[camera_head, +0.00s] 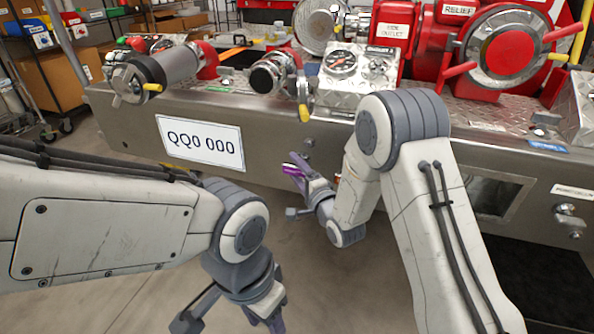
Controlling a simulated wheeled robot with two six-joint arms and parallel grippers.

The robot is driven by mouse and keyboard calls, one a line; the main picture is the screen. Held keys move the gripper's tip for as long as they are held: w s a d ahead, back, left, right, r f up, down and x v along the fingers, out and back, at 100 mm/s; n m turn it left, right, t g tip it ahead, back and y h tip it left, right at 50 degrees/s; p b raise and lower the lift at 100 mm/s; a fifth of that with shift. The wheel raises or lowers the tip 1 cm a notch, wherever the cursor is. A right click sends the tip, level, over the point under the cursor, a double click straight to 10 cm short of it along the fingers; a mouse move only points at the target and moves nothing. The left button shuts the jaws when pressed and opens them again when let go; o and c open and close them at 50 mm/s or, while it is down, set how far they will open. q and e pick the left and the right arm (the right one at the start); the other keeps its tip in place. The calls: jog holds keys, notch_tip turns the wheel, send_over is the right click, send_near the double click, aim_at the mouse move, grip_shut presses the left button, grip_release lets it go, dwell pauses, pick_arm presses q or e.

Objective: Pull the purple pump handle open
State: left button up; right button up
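The purple pump handle (291,170) is a small bright purple piece in front of the bumper face, just right of the number plate. My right gripper (299,173) reaches it from the right, with its fingers close together around it. The fingers hide part of the handle, and the joint between handle and bumper is hard to make out. My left gripper (268,319) points down at the bottom of the view, away from the bumper. Its fingertips are partly cut off by the frame edge and nothing shows in it.
The steel bumper (300,150) crosses the view, with a white plate (200,142) reading QQ0 000. Gauges (342,63), a hose nozzle (165,70) and red valves (500,50) sit above it. A small fitting (568,215) sticks out at right. The floor in front is clear.

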grip_shut()
dwell(1.2)
